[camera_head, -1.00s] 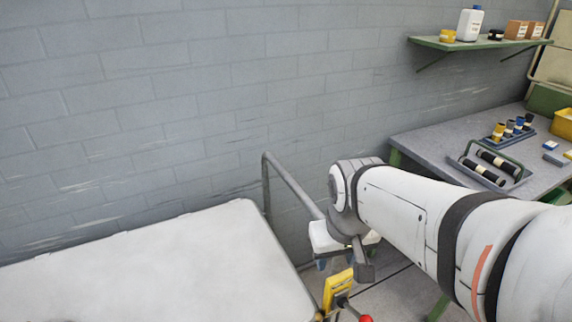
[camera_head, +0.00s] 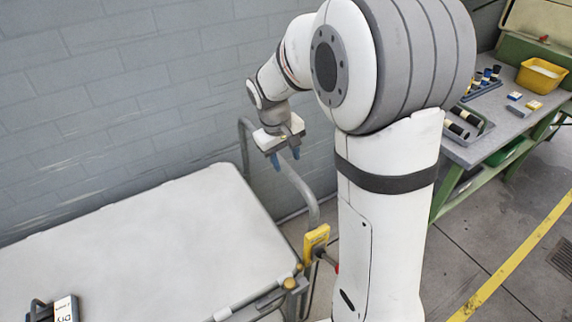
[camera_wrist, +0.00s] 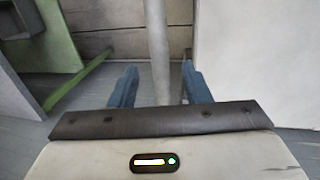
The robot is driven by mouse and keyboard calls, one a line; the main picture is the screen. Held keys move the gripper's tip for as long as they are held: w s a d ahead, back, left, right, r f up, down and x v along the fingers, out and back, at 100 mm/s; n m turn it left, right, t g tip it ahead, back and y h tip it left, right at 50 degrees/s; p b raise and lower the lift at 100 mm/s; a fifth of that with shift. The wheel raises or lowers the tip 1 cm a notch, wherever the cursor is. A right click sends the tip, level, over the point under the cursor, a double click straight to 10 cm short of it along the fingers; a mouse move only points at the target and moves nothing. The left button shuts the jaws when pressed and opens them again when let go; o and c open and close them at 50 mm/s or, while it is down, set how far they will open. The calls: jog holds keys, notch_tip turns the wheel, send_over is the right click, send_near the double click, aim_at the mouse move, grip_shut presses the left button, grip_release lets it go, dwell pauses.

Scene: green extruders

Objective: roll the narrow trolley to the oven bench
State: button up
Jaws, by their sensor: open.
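A trolley with a pale flat top (camera_head: 150,240) stands at the lower left of the head view, along the brick wall. A grey tube handle (camera_head: 299,190) rises at its right end. My gripper (camera_head: 286,158) is open at this handle, blue fingers pointing down. In the wrist view the handle tube (camera_wrist: 158,45) runs between the two open fingertips of my gripper (camera_wrist: 160,68), with a gap on both sides. A yellow part (camera_head: 316,242) sits at the handle's lower end. I cannot tell which bench is the oven bench.
A grey-topped bench with green legs (camera_head: 500,128) stands at the right, holding a yellow bin (camera_head: 541,75) and racks of small items. Floor with a yellow line (camera_head: 515,262) is open at the lower right.

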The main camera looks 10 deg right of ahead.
aim_at(289, 170)
jog(key=shift+w+d+f, duration=0.1)
jog(key=shift+d+f, duration=0.1)
jog(key=shift+f, duration=0.85)
jog(key=shift+d+f, duration=0.2)
jog(key=shift+f, duration=0.85)
jog(key=shift+c, duration=0.5)
grip_shut()
